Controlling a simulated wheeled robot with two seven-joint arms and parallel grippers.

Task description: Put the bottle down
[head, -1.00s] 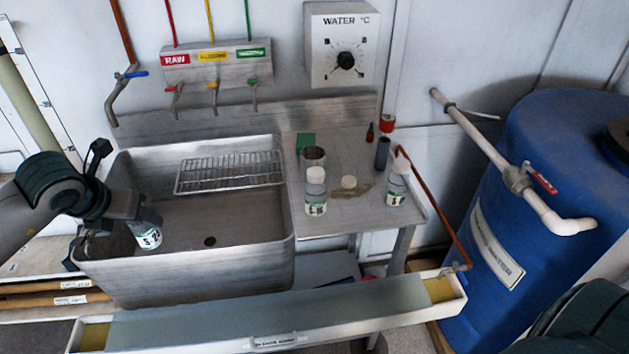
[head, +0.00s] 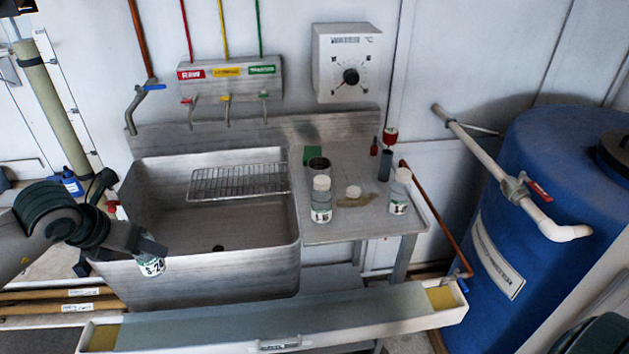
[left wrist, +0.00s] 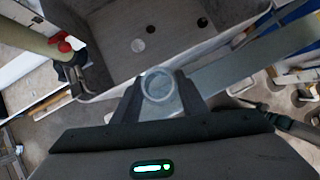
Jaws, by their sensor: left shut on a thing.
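My left gripper (head: 122,252) is shut on a bottle (head: 151,266) with a white and green label, at the sink's front left edge in the head view. The left wrist view shows the bottle's round end (left wrist: 158,86) between the two fingers (left wrist: 156,100). The fingers hide part of the bottle. Two similar bottles stand upright on the steel drainboard: one near its left side (head: 321,200) and one near its right side (head: 399,192). My right gripper is not seen.
The steel sink (head: 215,265) holds a wire rack (head: 240,181). A long white-edged trough (head: 260,330) runs in front. A blue tank (head: 545,160) stands right.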

